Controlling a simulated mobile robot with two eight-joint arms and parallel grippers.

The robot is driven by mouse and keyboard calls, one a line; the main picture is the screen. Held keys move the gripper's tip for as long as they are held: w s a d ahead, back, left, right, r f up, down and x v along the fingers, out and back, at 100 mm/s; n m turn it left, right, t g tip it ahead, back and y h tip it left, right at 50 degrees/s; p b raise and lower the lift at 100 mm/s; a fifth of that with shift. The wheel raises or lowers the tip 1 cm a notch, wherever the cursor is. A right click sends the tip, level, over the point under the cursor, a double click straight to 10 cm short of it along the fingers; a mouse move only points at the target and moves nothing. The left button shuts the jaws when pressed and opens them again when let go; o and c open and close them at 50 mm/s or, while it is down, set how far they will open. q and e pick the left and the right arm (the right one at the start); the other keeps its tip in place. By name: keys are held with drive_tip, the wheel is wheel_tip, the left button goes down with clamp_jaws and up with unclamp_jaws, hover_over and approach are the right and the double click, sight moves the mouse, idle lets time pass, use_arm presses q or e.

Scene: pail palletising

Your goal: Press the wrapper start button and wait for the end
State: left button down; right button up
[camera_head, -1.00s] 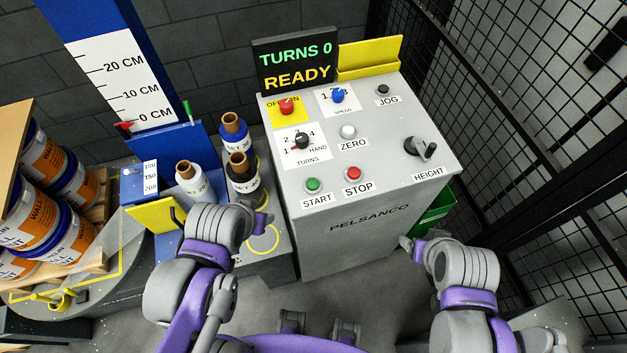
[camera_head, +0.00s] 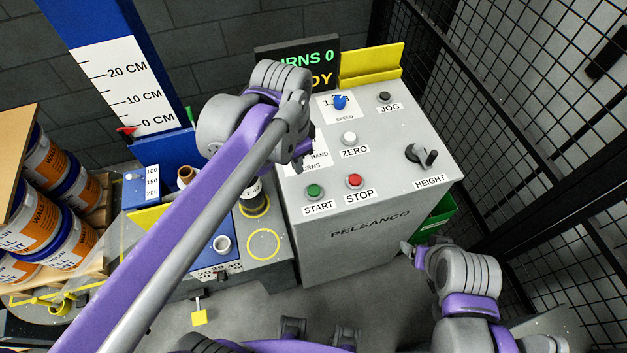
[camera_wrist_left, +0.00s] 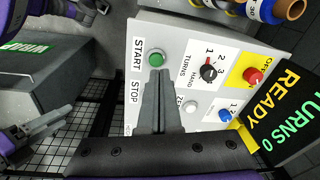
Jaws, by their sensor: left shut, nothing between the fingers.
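The green START button (camera_head: 314,191) sits at the front left of the grey control panel (camera_head: 385,195), with the red STOP button (camera_head: 354,181) beside it. My left gripper (camera_head: 304,155) is above the panel's left part, behind START in the head view. In the left wrist view its shut, empty fingers (camera_wrist_left: 157,78) point at the START button (camera_wrist_left: 155,60), tips just below it in the picture; contact cannot be told. They hide STOP there. The display (camera_wrist_left: 277,110) reads TURNS 0, READY. My right gripper (camera_head: 408,246) is low by the panel's front right; its jaws are unclear.
Other controls are the ZERO button (camera_head: 349,138), JOG button (camera_head: 384,96), HEIGHT crank (camera_head: 421,155) and turns knob (camera_wrist_left: 208,73). Pails (camera_head: 75,200) stand on a pallet at the left. A mesh fence (camera_head: 500,120) closes the right side.

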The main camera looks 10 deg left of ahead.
sight(313, 189)
use_arm(q)
drive_tip(key=w+d+r+m, duration=0.1)
drive_tip(key=w+d+r+m+g, duration=0.1)
drive_tip(key=d+m, duration=0.1)
drive_tip(key=shift+w+r, duration=0.15)
drive_tip(key=shift+w, duration=0.25)
wheel_tip(313, 189, down, 14)
drive_tip(key=shift+f+b, duration=0.1)
drive_tip(key=shift+b, duration=0.2)
idle(0.4)
